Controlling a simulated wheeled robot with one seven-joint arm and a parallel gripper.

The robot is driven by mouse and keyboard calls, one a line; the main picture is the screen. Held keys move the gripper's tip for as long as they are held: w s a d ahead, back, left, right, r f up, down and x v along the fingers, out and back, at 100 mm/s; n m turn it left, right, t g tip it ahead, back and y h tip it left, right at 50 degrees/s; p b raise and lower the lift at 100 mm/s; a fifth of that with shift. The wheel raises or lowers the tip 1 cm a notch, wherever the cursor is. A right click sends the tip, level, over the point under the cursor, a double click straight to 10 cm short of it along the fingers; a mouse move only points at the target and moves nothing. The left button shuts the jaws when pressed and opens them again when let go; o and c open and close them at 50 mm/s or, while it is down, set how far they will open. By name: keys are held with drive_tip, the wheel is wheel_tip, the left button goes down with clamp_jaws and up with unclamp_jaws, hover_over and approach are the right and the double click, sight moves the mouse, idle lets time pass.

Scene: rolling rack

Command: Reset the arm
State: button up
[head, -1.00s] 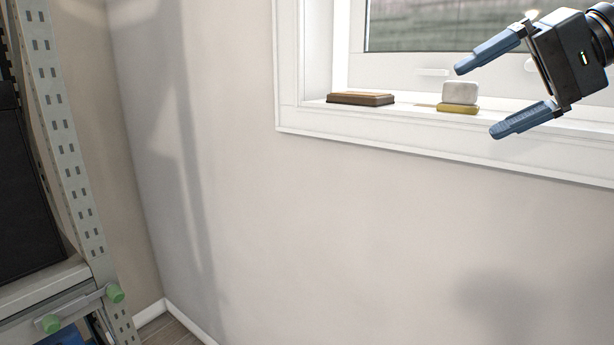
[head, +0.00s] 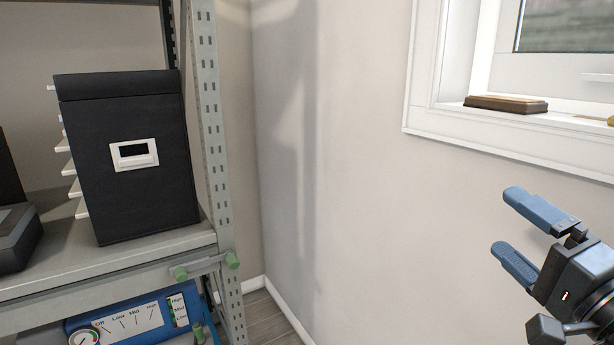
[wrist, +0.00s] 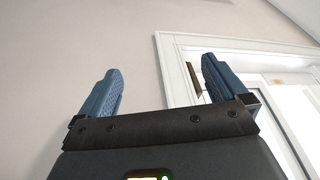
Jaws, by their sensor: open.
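My gripper (head: 522,238) is at the lower right of the head view, in front of the bare wall below the window. Its two blue fingers are spread apart with nothing between them. In the wrist view my gripper (wrist: 160,88) also shows open and empty, with wall and window frame beyond it.
A metal rack (head: 210,120) stands at the left, holding a black box (head: 130,190) on its shelf. A blue gauge device (head: 135,318) sits below. A brown block (head: 506,104) lies on the windowsill (head: 480,128). The wall between rack and window is clear.

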drive_tip(key=s+a+f+g+h, duration=0.1)
drive_tip(key=s+a+f+h, duration=0.2)
drive_tip(key=s+f, duration=0.55)
drive_tip(key=s+a+f+g+h, duration=0.1)
drive_tip(key=s+a+f+h, duration=0.2)
drive_tip(key=s+f, duration=0.5)
drive_tip(key=s+a+f+n+g+y, duration=0.1)
drive_tip(key=s+f+n+g, duration=0.1)
drive_tip(key=s+n, duration=1)
drive_tip(key=s+f, duration=0.1)
drive_tip(key=s, duration=0.9)
drive_tip(key=shift+f+g+b, duration=0.15)
drive_tip(key=shift+g+b, duration=0.15)
drive_tip(key=shift+c, duration=0.3)
